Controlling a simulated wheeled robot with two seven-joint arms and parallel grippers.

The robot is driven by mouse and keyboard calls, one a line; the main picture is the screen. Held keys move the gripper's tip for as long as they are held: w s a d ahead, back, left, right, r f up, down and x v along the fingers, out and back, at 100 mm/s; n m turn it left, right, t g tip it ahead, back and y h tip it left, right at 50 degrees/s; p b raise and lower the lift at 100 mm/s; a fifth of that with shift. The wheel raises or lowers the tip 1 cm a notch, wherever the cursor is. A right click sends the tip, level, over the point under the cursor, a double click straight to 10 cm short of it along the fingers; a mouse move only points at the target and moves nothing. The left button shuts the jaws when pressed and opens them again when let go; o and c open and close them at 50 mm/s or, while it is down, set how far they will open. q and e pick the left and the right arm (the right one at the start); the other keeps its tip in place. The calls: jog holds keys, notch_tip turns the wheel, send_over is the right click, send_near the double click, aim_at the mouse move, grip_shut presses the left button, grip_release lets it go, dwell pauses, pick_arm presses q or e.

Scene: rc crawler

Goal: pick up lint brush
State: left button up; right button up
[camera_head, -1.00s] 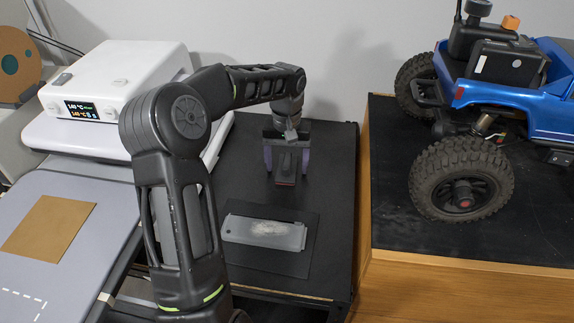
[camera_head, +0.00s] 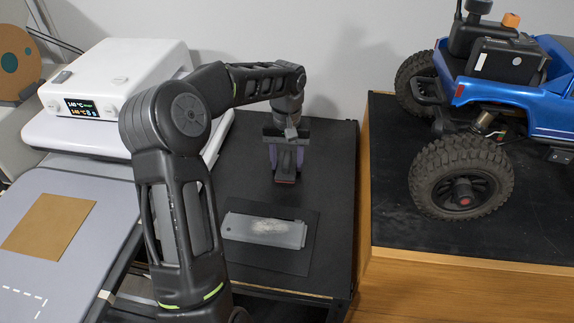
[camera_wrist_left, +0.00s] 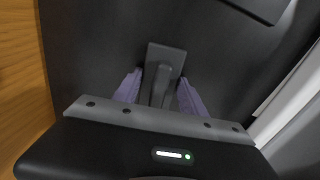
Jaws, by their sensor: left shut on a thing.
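The lint brush (camera_head: 285,177) is a small dark brush with a reddish edge on its head. It is at the back part of the black table. My left gripper (camera_head: 286,158) reaches down over it and is shut on its handle. In the left wrist view the brush's dark rectangular head (camera_wrist_left: 166,56) and narrow handle show between the purple fingers (camera_wrist_left: 160,92). Whether the brush touches the table top is hard to tell. My right gripper is not in view.
A grey plate with pale lint (camera_head: 264,230) lies on a dark mat (camera_head: 296,264) in front of the gripper. A white heat press (camera_head: 120,75) stands left. A blue RC crawler (camera_head: 480,130) stands on the raised wooden-sided bench (camera_head: 440,285) at right.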

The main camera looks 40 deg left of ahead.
aim_at(287, 158)
pick_arm(q)
jog(key=c, duration=0.7)
notch_tip(287, 158, up, 8)
jog(key=shift+w+f+b, duration=0.1)
jog(key=shift+f+b, duration=0.05)
jog(key=shift+b, duration=0.45)
jog(key=shift+r+p, duration=0.75)
jog(key=shift+r, duration=0.45)
